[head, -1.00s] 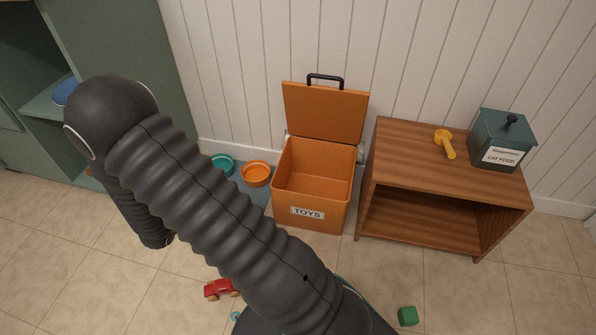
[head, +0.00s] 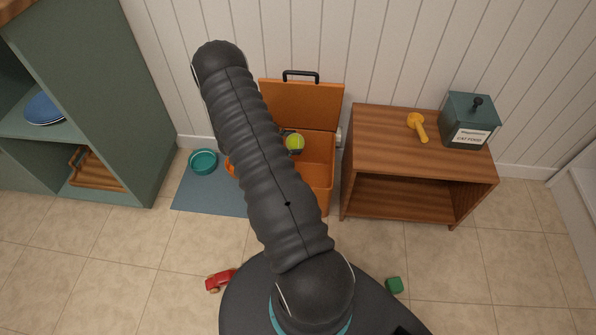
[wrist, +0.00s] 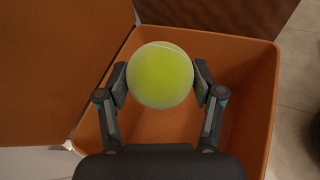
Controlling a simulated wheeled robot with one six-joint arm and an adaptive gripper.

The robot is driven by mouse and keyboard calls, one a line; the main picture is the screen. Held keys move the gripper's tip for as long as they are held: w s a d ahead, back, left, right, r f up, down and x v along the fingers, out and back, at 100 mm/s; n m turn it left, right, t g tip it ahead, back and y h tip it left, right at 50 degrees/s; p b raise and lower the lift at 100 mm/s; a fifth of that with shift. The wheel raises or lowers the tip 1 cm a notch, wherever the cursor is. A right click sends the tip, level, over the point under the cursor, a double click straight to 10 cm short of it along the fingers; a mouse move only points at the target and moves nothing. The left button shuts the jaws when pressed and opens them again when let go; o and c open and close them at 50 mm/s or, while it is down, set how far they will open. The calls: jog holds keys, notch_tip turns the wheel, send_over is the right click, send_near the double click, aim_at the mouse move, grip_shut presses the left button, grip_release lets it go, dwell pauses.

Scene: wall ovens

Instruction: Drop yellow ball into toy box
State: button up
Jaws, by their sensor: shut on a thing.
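The yellow ball (wrist: 160,76) is a tennis ball with a pale seam, pinched between the two fingers of my gripper (wrist: 160,84) in the wrist view. It also shows in the head view (head: 295,143), just right of my arm. The toy box (head: 319,158) is orange, with its lid (head: 300,103) raised against the wall. In the wrist view, the ball and fingers appear over the open toy box (wrist: 250,70), whose inside looks empty where visible. My arm hides the left part of the box and most of my gripper in the head view.
A wooden shelf unit (head: 374,133) stands right of the box, with a yellow scoop (head: 417,126) and a cat food canister (head: 470,121) on top. A teal bowl (head: 203,161) sits on a mat (head: 208,195). A red toy car (head: 219,281) and green block (head: 394,285) lie on the floor.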

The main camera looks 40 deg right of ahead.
aim_at(301, 143)
jog(key=shift+s+d+f+m+g+y, duration=0.15)
jog(key=shift+s+d+m+g, duration=0.1)
jog(key=shift+s+d, duration=0.3)
jog(key=shift+s+d+f+m+g+y, duration=0.15)
jog(key=shift+s+d+m+g, duration=0.1)
jog(key=shift+s+d, duration=0.3)
notch_tip(301, 143, down, 6)
jog(key=b, duration=0.2)
jog(key=shift+w+r+b, duration=0.1)
jog(key=shift+w+b, duration=0.05)
jog(key=shift+b, duration=0.2)
jog(key=o, duration=1.2)
jog(key=v, duration=1.2)
